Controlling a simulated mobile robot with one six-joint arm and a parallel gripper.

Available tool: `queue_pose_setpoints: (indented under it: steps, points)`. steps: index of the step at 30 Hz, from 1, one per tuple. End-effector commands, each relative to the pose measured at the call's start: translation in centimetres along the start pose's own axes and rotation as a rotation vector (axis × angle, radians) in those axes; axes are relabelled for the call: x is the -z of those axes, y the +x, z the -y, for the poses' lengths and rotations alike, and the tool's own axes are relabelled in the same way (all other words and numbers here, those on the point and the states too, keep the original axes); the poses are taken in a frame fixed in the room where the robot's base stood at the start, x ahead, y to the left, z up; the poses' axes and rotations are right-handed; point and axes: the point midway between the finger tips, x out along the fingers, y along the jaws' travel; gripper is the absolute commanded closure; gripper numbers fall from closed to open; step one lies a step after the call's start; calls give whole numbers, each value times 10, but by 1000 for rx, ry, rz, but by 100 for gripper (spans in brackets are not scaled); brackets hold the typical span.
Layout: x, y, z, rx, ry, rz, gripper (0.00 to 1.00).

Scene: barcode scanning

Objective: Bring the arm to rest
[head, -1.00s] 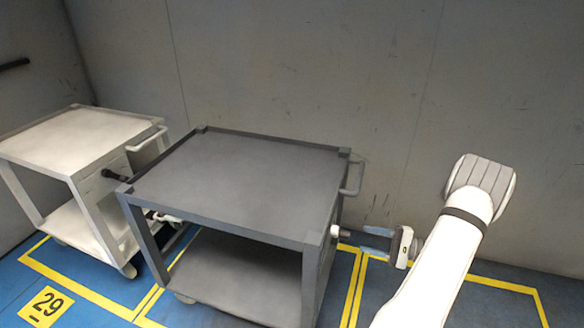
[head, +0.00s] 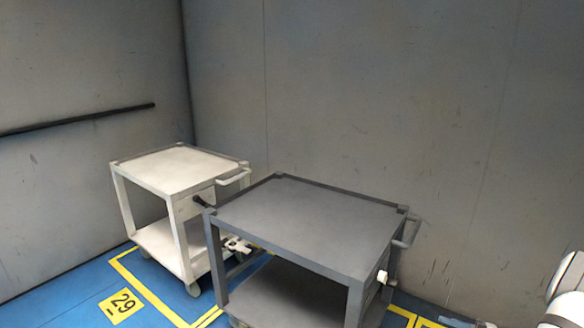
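My white arm (head: 567,290) shows only in part at the lower right edge of the head view. My gripper is almost wholly below the picture's bottom edge, so its fingers cannot be judged. The arm is to the right of the dark grey cart (head: 310,222), apart from it in the picture.
The dark grey cart has a bare top and a handle on its right. A white cart (head: 180,163) with a bare top stands behind it to the left. Grey walls (head: 400,100) close the back. The blue floor has yellow lines and a 29 marker (head: 122,306).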

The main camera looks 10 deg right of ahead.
Motion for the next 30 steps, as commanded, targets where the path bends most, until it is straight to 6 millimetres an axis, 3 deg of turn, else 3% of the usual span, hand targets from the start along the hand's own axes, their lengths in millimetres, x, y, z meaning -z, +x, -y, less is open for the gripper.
queue_pose_setpoints:
  steps: [1, 8, 14, 17, 22, 30]
  points:
    - [-10, 10, 11, -32, -2, 18, 55]
    - [-46, 44, 39, -179, -2, 74, 55]
    - [-92, 77, 69, -353, -19, 127, 55]
    - [-126, 97, 90, -475, -40, 156, 55]
    - [-204, 132, 127, -749, -120, 198, 55]
    - [-321, 158, 173, -1138, -344, 193, 55]
